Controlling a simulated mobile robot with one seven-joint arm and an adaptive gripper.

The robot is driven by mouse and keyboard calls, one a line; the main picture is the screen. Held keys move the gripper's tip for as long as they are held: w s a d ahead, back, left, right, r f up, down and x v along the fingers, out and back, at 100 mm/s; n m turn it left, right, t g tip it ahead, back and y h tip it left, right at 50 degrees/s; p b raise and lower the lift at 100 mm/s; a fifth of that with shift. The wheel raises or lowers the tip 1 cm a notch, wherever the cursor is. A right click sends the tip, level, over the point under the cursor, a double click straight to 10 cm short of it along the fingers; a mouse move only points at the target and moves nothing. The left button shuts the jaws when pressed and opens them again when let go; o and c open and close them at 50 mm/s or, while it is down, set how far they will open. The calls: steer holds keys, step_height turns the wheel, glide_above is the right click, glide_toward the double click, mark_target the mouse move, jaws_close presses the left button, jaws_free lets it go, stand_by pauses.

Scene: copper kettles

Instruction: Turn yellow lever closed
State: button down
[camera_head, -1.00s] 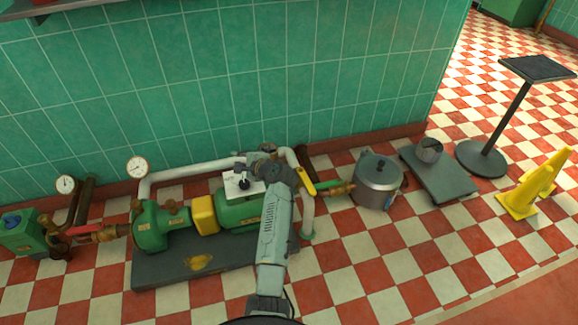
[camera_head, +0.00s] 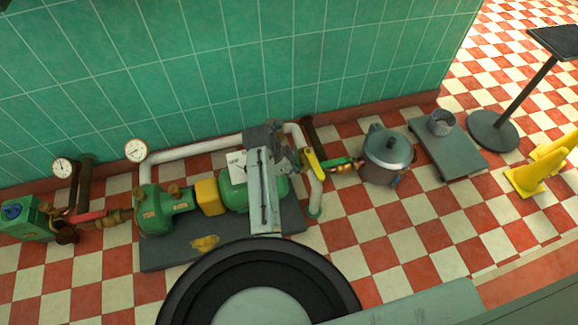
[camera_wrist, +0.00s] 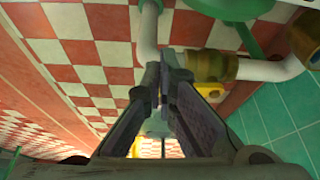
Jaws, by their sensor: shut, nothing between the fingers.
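The yellow lever (camera_head: 314,162) sits on the pipe at the right end of the green pump in the head view, slanting from upper left to lower right. My gripper (camera_head: 284,157) is just left of the lever, mostly hidden by my own arm. In the wrist view my gripper (camera_wrist: 162,75) has its two dark fingers converging at the tips, shut and empty. A yellow patch (camera_wrist: 153,147) shows low between the fingers; I cannot tell if it is the lever. Contact between gripper and lever cannot be made out.
The green pump (camera_head: 165,212) stands on a grey base plate (camera_head: 170,257). A white pipe (camera_head: 195,148) runs behind it, with a gauge (camera_head: 136,151) at its left. A metal pot (camera_head: 387,152) stands right of the lever.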

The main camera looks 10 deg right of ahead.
mark_target(315, 164)
steer(key=d+f, duration=0.5)
steer(key=d, duration=0.1)
steer(key=shift+w, duration=0.45)
steer(key=shift+s+d+p, duration=0.1)
steer(key=shift+d+p, duration=0.05)
steer(key=shift+p, duration=0.15)
steer(key=shift+d+n, duration=0.2)
steer(key=shift+n, duration=0.2)
